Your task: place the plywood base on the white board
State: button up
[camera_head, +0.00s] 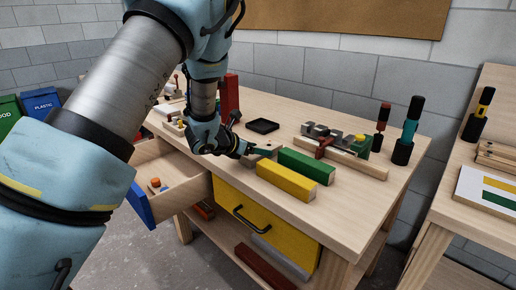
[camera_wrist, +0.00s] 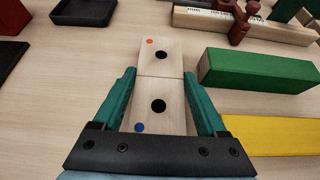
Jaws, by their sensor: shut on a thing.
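The plywood base (camera_wrist: 160,90) is a pale piece with two dark holes, an orange dot at its far end and a blue dot at its near end. A line crosses its middle; I cannot tell whether it is one piece or two. My gripper (camera_wrist: 160,78) is shut on it, with teal fingers along both sides of the near half. In the head view, my gripper (camera_head: 246,150) is low over the workbench, partly hiding the base; I cannot tell whether the base touches the top. The white board (camera_head: 480,191), with yellow and green stripes, lies on the bench at right.
Yellow (camera_head: 286,181) and green (camera_head: 307,166) battens lie right of my gripper. A vise-like fixture (camera_head: 335,142), a black tray (camera_head: 262,126) and a red upright block (camera_head: 230,96) stand behind. An open drawer (camera_head: 160,185) juts out at left. Screwdrivers (camera_head: 406,132) stand at right.

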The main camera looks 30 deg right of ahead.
jog(key=o, duration=1.3)
jog(key=b+v, duration=0.2)
jog(key=v, duration=1)
jog(key=shift+w+b, duration=0.1)
jog(key=shift+b, duration=0.25)
